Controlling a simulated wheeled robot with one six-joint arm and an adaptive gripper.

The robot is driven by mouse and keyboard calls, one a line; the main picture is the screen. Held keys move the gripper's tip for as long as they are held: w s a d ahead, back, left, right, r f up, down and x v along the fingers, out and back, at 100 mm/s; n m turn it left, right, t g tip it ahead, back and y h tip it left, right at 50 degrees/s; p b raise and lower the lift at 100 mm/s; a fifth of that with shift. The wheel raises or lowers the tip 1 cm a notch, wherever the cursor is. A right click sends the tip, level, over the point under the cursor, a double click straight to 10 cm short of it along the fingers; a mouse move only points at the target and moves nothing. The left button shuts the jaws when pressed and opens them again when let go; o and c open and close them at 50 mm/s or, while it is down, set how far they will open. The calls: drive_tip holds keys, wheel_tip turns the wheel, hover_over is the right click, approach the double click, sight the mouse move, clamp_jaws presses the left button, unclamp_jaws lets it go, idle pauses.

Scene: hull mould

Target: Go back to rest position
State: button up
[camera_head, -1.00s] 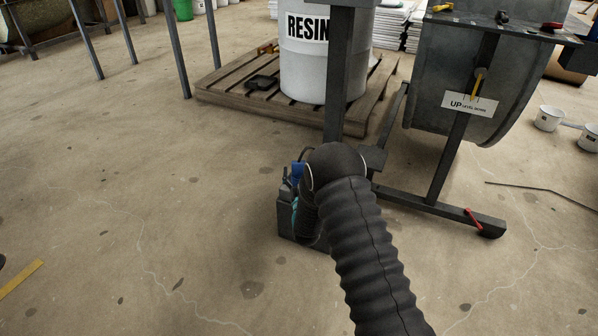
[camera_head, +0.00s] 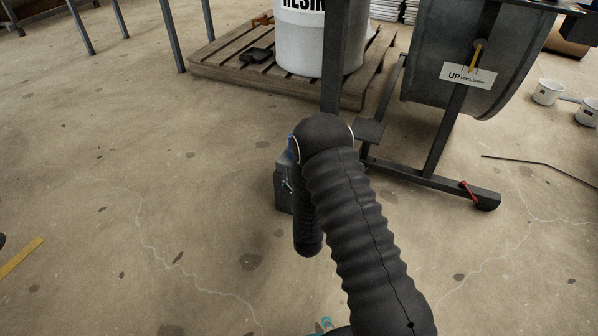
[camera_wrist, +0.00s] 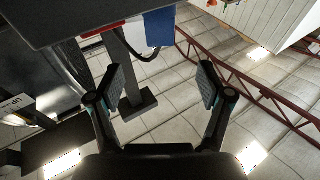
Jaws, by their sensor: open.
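My gripper (camera_wrist: 160,84) shows in the wrist view with its two dark fingers spread wide apart and nothing between them. The wrist camera looks up past the fingers at the ceiling panels and lights. In the head view my gripper cannot be made out; my black sleeved arm fills the lower middle. It bends near the stand's upright, and a second sleeved part hangs down behind it. The grey drum-like mould (camera_head: 448,62) hangs in its stand (camera_head: 434,140) at the upper right, with a white "UP" label (camera_head: 468,76) on it.
A white resin barrel (camera_head: 305,47) stands on a wooden pallet (camera_head: 225,68). A grey box (camera_head: 284,187) is partly hidden behind my arm. White buckets (camera_head: 547,92) and a dark rod (camera_head: 540,169) lie right. A dark panel (camera_wrist: 85,18) is overhead.

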drive_tip(key=shift+r, duration=0.1)
drive_tip(key=w+d+r+m+g+h+p, duration=0.1)
drive_tip(key=w+d+r+g, duration=0.1)
drive_tip(key=r, duration=0.5)
drive_tip(key=w+d+r+g+p, duration=0.1)
drive_tip(key=w+d+r+p, duration=0.1)
drive_tip(key=r, duration=0.5)
drive_tip(key=s+d+r+g+p, duration=0.1)
drive_tip(key=s+d+r+g, duration=0.2)
drive_tip(key=r, duration=0.4)
drive_tip(key=s+d+r+g+p, duration=0.1)
drive_tip(key=s+d+r+p, duration=0.1)
drive_tip(key=s+d+r, duration=0.3)
drive_tip(key=s+d+r+g+h+p, duration=0.1)
drive_tip(key=s+r, duration=0.3)
drive_tip(key=s, duration=0.7)
drive_tip(key=s+d+r+g+p, duration=0.2)
drive_tip(key=s+d+r+g, duration=0.2)
drive_tip(key=s, duration=0.7)
drive_tip(key=s+d+r+m+g+h+p, duration=0.1)
drive_tip(key=s+d+r+g, duration=0.1)
drive_tip(key=s, duration=0.9)
wheel_tip(320, 180, up, 2)
drive_tip(key=shift+d+h+p, duration=0.3)
drive_tip(key=shift+d+p, duration=0.05)
drive_tip(key=shift+d, duration=0.4)
drive_tip(key=shift+c, duration=0.4)
